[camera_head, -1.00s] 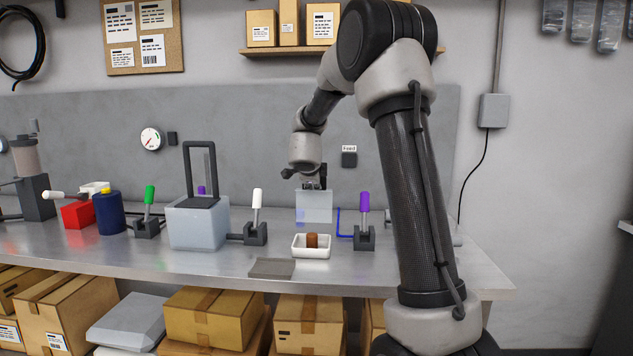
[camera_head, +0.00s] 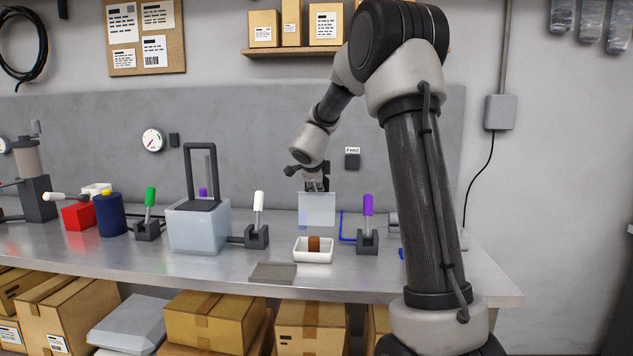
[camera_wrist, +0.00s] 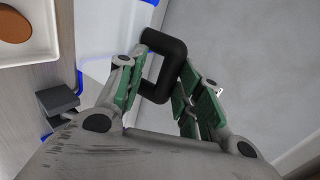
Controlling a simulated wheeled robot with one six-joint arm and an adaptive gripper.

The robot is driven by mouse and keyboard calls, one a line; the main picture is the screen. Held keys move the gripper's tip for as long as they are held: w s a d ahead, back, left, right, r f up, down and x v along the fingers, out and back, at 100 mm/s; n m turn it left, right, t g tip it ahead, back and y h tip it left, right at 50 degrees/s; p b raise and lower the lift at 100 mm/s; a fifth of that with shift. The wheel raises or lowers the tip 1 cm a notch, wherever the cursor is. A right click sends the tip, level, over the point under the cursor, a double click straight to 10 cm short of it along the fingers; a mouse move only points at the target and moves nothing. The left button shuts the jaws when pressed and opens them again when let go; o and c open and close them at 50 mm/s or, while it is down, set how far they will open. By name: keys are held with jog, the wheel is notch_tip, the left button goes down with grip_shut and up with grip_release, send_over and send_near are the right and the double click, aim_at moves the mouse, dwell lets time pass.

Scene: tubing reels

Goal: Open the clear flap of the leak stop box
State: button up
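The clear flap (camera_head: 317,209) shows as a pale, see-through upright panel at the back of the bench, right of centre. My gripper (camera_head: 317,187) is at its top edge, with the wrist tilted. In the wrist view, a black loop handle (camera_wrist: 178,48) lies between my gripper's green-padded fingers (camera_wrist: 162,82). The pale panel also shows there beyond the left finger (camera_wrist: 105,25). The rest of the leak stop box is hardly visible behind the flap, and how far the flap stands open is unclear.
A white tray (camera_head: 301,256) with a brown plug (camera_head: 314,243) stands in front of the flap. A purple-handled valve (camera_head: 368,239) stands close right, a white-handled valve (camera_head: 257,235) left. A grey flat plate (camera_head: 273,273) lies near the front edge.

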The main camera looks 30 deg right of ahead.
jog(key=shift+s+f, duration=0.2)
jog(key=shift+f, duration=0.2)
jog(key=v, duration=1.2)
jog(key=shift+r, duration=0.45)
jog(key=shift+w, duration=0.2)
